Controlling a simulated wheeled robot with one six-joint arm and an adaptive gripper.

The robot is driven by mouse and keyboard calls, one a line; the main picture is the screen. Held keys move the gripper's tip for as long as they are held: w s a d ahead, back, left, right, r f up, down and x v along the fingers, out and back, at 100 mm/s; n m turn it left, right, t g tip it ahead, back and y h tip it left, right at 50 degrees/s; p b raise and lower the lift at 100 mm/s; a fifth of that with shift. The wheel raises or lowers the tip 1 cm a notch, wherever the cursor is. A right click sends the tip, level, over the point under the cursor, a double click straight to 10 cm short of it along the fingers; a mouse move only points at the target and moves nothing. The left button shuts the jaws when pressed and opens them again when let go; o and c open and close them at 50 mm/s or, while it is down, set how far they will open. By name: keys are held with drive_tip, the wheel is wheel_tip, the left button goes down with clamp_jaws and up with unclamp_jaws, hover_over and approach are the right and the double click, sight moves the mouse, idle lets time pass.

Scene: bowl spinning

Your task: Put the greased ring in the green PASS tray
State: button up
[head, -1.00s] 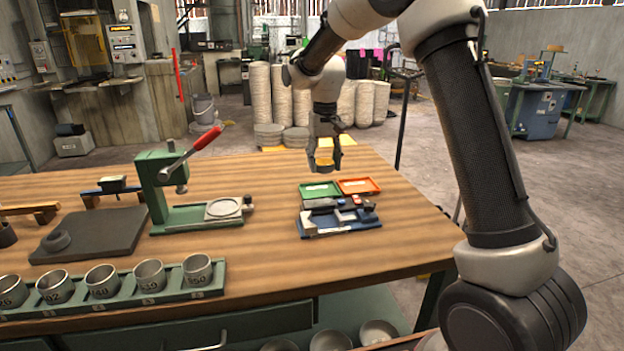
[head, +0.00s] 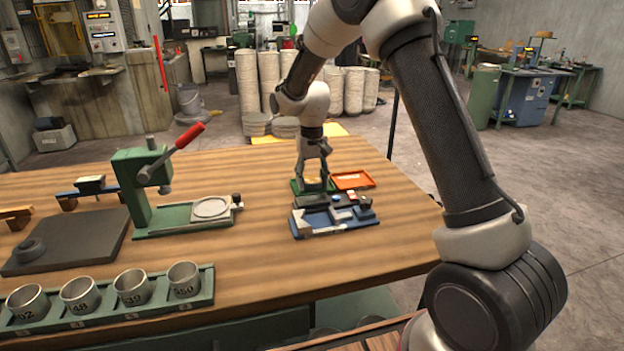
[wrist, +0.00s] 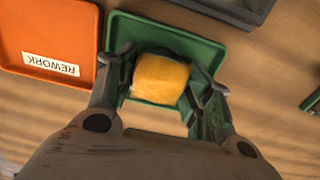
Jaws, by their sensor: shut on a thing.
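The greased ring (wrist: 162,80), seen as a yellow-orange blob in the wrist view, is between the two fingers of my gripper (wrist: 166,74). My gripper is shut on it. The green tray (wrist: 135,32) lies directly beneath the ring in the wrist view. In the head view my gripper (head: 313,178) points down at the green tray (head: 297,187) and hides much of it. Only a trace of yellow shows between the fingers there. I cannot tell whether the ring touches the tray floor. No PASS label is readable now.
The orange REWORK tray (wrist: 48,30) is empty, beside the green one; it also shows in the head view (head: 353,180). A blue-based instrument (head: 335,221) stands just in front of the trays. A green lever press (head: 150,190) stands to the left, with cups (head: 133,287) nearer.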

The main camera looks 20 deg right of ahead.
drive_tip(key=shift+f, duration=0.15)
drive_tip(key=o, duration=1.3)
drive_tip(key=shift+c, duration=0.2)
wheel_tip(320, 180, up, 12)
drive_tip(key=s+d+r+t, duration=0.1)
drive_tip(key=s+d+r, duration=0.5)
drive_tip(key=s+r, duration=0.25)
drive_tip(key=s+d+t, duration=0.1)
drive_tip(key=s+d, duration=0.3)
drive_tip(key=s, duration=0.9)
drive_tip(key=s+d+t, duration=0.2)
drive_tip(key=s+d, duration=0.3)
drive_tip(key=s, duration=0.9)
drive_tip(key=shift+s, duration=0.3)
